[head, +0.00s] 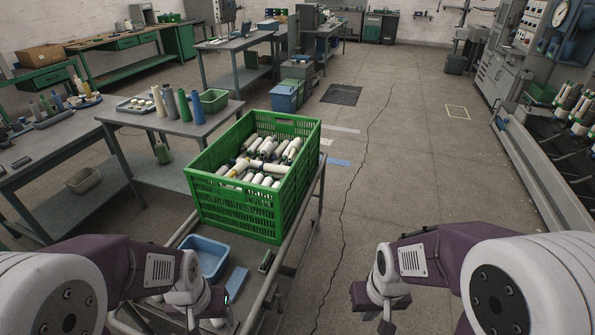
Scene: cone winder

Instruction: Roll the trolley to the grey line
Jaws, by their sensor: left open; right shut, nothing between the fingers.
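The trolley (290,257) is a grey metal frame directly ahead of me. It carries a green crate (238,212) full of white yarn cones, with a blue tray (206,257) at its near end. Beyond it, short floor marks lie across the aisle: a pale grey one (342,129), a whitish one (326,142) and a blue one (339,162). My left gripper (213,318) is open over the trolley's near end; whether it touches the frame I cannot tell. My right gripper (386,322) is shut and empty above bare floor, right of the trolley.
A grey side table (180,128) with cones and a green bin stands close to the trolley's left. A blue bin (284,97) and a dark floor grate (341,95) lie further ahead. The winding machine (545,165) lines the right. The cracked concrete aisle between is clear.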

